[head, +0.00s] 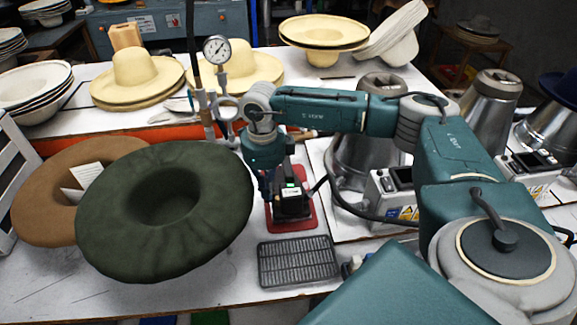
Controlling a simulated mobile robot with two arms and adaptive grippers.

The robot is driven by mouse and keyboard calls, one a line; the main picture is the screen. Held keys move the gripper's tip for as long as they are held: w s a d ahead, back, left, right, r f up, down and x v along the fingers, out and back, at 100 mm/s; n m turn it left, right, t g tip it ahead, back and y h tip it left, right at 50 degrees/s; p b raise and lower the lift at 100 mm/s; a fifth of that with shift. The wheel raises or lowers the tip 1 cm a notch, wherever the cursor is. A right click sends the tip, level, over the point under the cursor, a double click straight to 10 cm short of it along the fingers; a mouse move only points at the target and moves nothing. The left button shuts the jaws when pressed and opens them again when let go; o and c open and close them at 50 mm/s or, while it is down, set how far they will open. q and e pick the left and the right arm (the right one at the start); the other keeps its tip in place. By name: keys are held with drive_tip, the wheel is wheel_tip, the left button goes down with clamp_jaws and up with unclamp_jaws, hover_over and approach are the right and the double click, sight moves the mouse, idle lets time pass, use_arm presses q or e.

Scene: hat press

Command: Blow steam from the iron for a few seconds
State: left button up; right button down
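The iron (292,204) is dark, with a small lit green panel on its upper part. It sits on a red pad (308,221) on the white table. My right arm reaches in from the right, and its gripper (266,188) points down close against the left side of the iron. The fingertips are small and dark against the iron, so I cannot tell whether they are open or shut on its handle. I see no steam. My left gripper is not in view.
A dark green hat (150,255) and a brown hat (35,218) lie left of the iron. A black slotted grate (298,262) lies in front. A pressure gauge (217,50) stands behind. Metal hat forms (488,105) and control boxes (392,195) stand right. Cream hats (140,75) fill the back.

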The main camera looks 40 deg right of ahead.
drive_tip(key=shift+f+b, duration=0.4)
drive_tip(key=shift+f, duration=0.2)
drive_tip(key=shift+r+p, duration=2.2)
drive_tip(key=shift+r, duration=1.4)
drive_tip(key=shift+f, duration=0.1)
